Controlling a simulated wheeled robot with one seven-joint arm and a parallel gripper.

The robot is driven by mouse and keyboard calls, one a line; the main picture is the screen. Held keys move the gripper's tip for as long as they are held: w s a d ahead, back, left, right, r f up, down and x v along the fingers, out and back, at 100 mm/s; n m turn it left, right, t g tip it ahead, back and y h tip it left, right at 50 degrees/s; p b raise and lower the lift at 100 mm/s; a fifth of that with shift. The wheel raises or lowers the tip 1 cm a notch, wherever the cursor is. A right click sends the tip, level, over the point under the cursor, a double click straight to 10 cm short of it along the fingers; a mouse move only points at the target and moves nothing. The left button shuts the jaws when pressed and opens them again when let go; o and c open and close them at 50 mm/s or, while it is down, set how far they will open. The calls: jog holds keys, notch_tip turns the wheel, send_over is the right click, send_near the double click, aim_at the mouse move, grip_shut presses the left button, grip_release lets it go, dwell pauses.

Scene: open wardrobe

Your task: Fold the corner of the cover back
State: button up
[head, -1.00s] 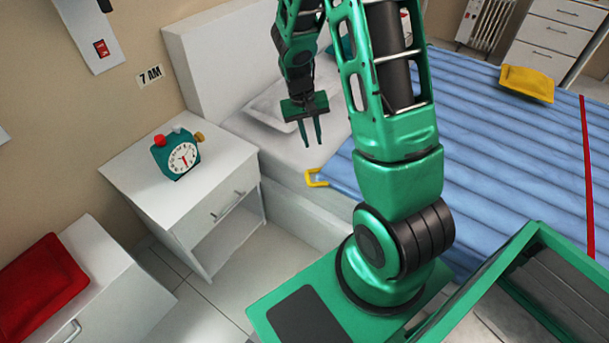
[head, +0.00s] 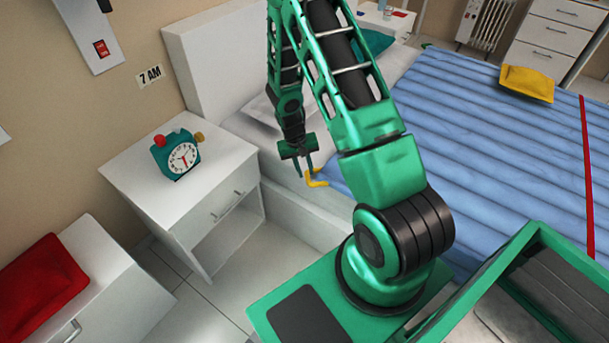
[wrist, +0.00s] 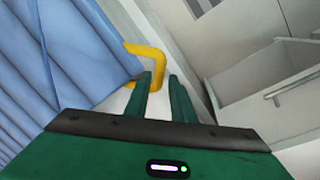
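The blue striped cover (head: 470,150) lies flat over the bed. A yellow loop handle (head: 316,181) sticks out from its near corner, at the bed's edge by the nightstand. My gripper (head: 304,173) points down at this handle, with its fingers apart. In the wrist view, my gripper (wrist: 161,76) shows a gap between its fingers. The yellow handle (wrist: 157,62) is just beyond the fingertips, its lower end partly behind the left finger. I cannot tell whether they touch. The cover (wrist: 60,60) fills the left of the wrist view.
A white nightstand (head: 135,190) with a teal alarm clock (head: 182,157) stands left of the bed. A yellow cushion (head: 527,83) lies on the cover, which has a red stripe (head: 587,170). A red cushion (head: 38,285) lies on a white cabinet at lower left.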

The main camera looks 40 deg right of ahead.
jog(key=shift+s+d+f, duration=0.1)
jog(key=shift+d+f, duration=0.05)
jog(key=shift+f, duration=0.55)
jog(key=shift+d+f, duration=0.1)
jog(key=shift+f, duration=0.6)
grip_shut()
jog(key=shift+a, duration=0.2)
jog(key=shift+r, duration=0.15)
